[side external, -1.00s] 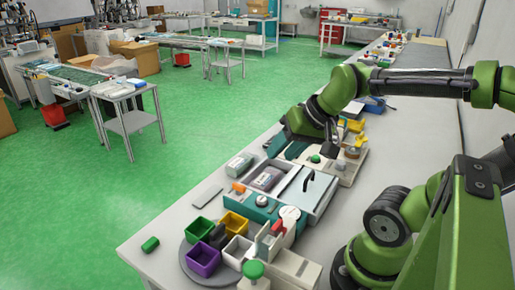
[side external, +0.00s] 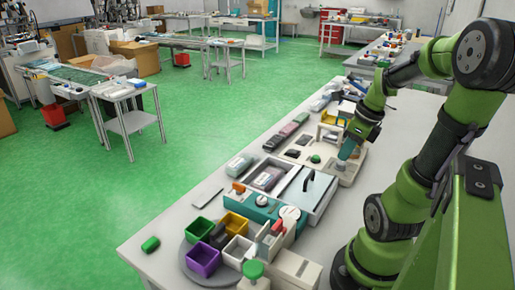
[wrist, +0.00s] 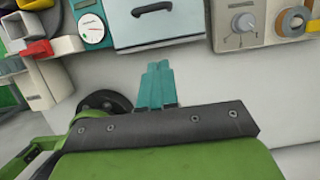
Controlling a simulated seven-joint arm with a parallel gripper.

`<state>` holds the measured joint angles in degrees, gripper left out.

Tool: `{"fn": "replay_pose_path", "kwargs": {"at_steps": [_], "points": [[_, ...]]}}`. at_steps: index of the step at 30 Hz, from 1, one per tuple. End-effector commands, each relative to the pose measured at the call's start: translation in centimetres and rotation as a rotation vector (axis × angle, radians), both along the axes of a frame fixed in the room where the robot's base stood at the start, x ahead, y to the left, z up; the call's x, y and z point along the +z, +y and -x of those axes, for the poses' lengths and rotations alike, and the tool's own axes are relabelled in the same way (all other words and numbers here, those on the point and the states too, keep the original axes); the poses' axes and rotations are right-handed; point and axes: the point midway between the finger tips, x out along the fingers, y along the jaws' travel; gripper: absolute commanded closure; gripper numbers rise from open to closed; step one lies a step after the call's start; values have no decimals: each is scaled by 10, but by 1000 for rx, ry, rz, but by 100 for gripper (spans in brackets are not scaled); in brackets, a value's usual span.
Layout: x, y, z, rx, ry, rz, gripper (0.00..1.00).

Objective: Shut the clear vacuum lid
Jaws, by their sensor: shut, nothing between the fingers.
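A flat, pale grey-blue panel with a dark bar handle (side external: 313,193) lies level on the teal-fronted unit (side external: 252,207). It also shows at the top of the wrist view (wrist: 175,32). It looks like the lid, but I cannot tell whether it is clear or fully seated. My gripper (side external: 345,153) has teal fingers, shut and empty, pointing down near the beige station behind the panel. In the wrist view the shut fingers (wrist: 159,66) appear over bare white bench, apart from the panel and its handle.
The beige station has a knob (wrist: 243,22) and a tape roll (wrist: 292,21). A white dial (side external: 290,212) sits beside the panel. Coloured bins, including a purple one (side external: 203,261), stand at the front. The bench's right side is mostly clear.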

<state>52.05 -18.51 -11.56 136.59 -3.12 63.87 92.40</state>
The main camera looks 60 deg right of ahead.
Motion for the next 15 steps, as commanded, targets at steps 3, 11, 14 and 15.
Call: {"fn": "replay_pose_path", "kwargs": {"at_steps": [3, 11, 14, 15], "points": [[-26, 2, -7, 5, 5, -7, 100], [-78, 1, -23, 4, 6, -6, 100], [-78, 0, -41, 7, 1, 0, 100], [-79, 0, -46, 7, 1, 0, 100]]}}
